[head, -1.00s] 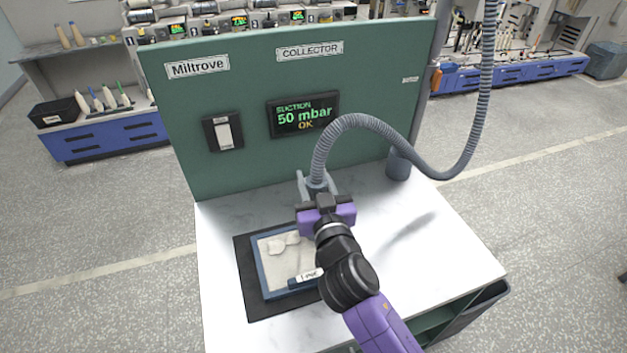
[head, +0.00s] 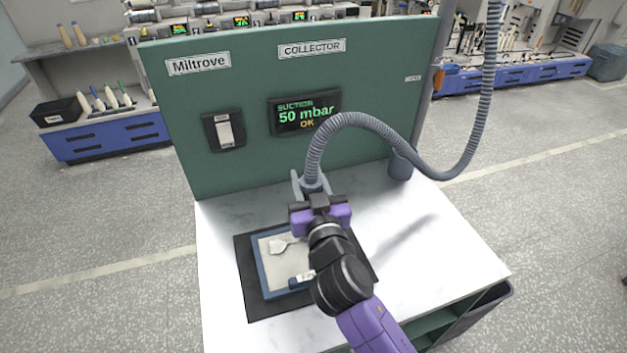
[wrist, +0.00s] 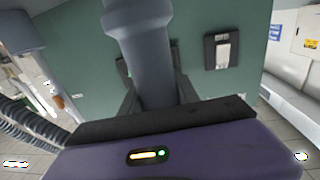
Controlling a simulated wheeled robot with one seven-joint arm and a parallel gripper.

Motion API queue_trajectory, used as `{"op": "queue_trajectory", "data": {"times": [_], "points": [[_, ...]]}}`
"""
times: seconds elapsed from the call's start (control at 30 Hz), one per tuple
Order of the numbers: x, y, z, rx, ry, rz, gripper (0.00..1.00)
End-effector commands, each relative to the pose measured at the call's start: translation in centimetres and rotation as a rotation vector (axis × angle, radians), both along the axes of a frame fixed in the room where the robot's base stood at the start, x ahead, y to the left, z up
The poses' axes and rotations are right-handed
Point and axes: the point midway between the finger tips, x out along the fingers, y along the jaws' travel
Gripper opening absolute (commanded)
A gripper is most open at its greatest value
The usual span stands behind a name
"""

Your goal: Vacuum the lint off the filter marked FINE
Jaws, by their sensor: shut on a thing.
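My gripper (head: 312,186) is shut on the grey suction hose end (head: 313,183), and it holds this over the back part of the filter. The wrist view shows the hose end (wrist: 147,60) upright between the fingers. The filter (head: 263,275), a blue frame with a pale screen, lies on a black mat (head: 246,262). A pale lint clump (head: 279,247) lies on the screen's upper part. A white label (head: 300,278) sits at the filter's front edge; its text is too small to read. My arm hides the filter's right side, and the nozzle's tip is hidden.
A green panel (head: 240,80) stands behind the white table (head: 440,250), with a display (head: 305,112) reading "SUCTION 50 mbar OK" and a switch (head: 224,130). The ribbed hose (head: 440,170) loops to the right past a grey holder (head: 400,166). The table's right side is clear.

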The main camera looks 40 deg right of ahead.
Motion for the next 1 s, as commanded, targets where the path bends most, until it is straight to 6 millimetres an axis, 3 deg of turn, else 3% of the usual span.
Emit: {"op": "queue_trajectory", "data": {"times": [1.0], "points": [[1.9, 6.2, -0.1, 0.0, -0.002, 0.001, 0.0]]}}
